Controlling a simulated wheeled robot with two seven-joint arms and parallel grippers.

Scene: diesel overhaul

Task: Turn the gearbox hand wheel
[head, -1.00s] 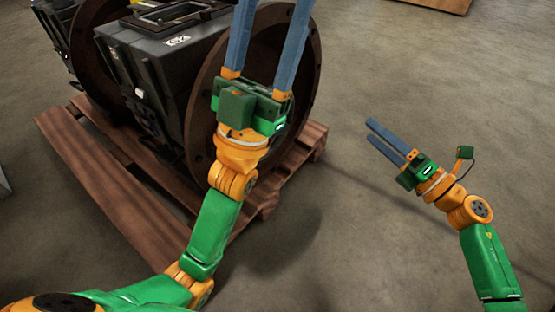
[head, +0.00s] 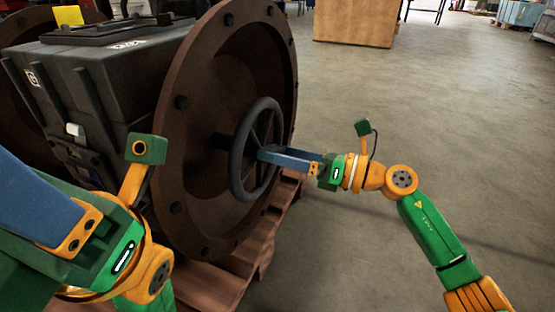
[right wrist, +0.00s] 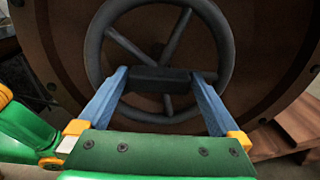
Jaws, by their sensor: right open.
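The dark grey hand wheel (head: 237,165) stands upright in front of the round brown gearbox flange (head: 205,75). Its rim and spokes also show in the right wrist view (right wrist: 226,50). My right gripper (head: 262,154) reaches in from the right, with its blue fingers at the wheel. In the right wrist view the fingers (right wrist: 160,76) are apart, one on each side of a dark block (right wrist: 160,84) in the wheel's lower middle. I cannot tell whether they touch it. My left gripper (head: 40,200) is at the lower left; its fingertips are out of frame.
The black gearbox housing (head: 120,70) sits behind the flange on a wooden pallet (head: 205,285). My left arm is close in front of it. A wooden box (head: 355,25) stands at the back. The floor to the right is clear.

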